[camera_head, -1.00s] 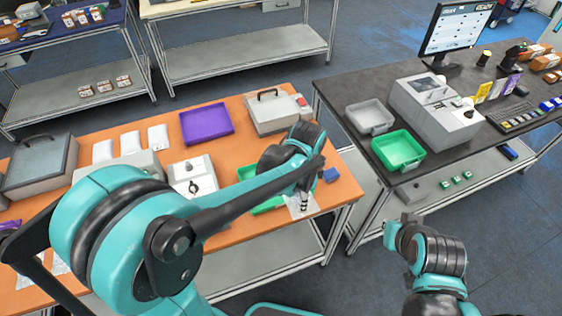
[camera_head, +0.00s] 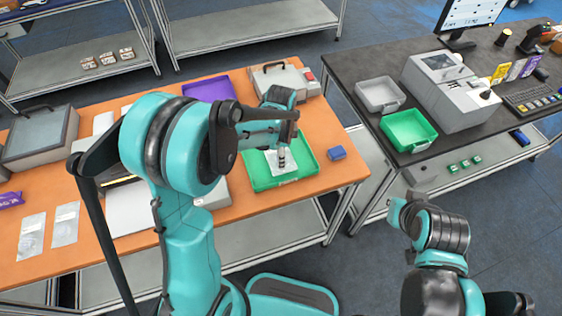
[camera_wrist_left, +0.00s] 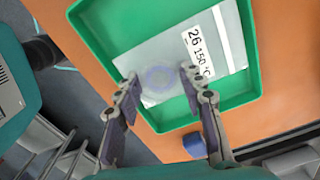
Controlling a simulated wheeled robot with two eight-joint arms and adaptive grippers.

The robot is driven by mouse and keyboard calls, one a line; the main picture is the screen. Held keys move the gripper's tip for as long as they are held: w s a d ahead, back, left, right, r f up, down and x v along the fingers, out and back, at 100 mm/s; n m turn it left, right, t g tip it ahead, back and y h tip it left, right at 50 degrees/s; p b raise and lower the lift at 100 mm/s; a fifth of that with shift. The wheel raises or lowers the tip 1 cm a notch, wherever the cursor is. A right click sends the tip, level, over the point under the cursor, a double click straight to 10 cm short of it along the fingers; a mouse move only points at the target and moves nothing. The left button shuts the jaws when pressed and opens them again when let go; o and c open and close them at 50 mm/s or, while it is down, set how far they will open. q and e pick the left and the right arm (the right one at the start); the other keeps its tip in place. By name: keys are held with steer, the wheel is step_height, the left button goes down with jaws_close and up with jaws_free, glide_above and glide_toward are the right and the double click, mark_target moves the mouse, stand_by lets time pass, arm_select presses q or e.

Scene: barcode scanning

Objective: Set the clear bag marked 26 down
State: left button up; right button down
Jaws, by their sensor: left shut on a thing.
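The clear bag marked 26 (camera_wrist_left: 165,52) has a white label reading "26 150". It also shows in the head view (camera_head: 273,166). It is over the inside of the green tray (camera_wrist_left: 92,30) on the orange table; I cannot tell whether it touches the tray floor. The tray also shows in the head view (camera_head: 259,181). My left gripper (camera_wrist_left: 158,76) is shut on the near end of the bag, with a finger at each side. It points down over the tray in the head view (camera_head: 282,164). My right gripper (camera_head: 396,212) hangs right of the table, its fingers unclear.
A blue block (camera_head: 336,153) lies right of the tray. Two clear bags (camera_head: 64,224) lie at the table's left. A purple tray (camera_head: 208,89) and a grey case (camera_head: 287,79) stand behind. Another green tray (camera_head: 408,130) is on the dark table at right.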

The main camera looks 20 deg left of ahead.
arm_select(q)
steer(key=shift+f+b, duration=0.3)
steer(key=shift+f, duration=1.2)
steer(key=shift+f, duration=0.1)
steer(key=o, duration=1.3)
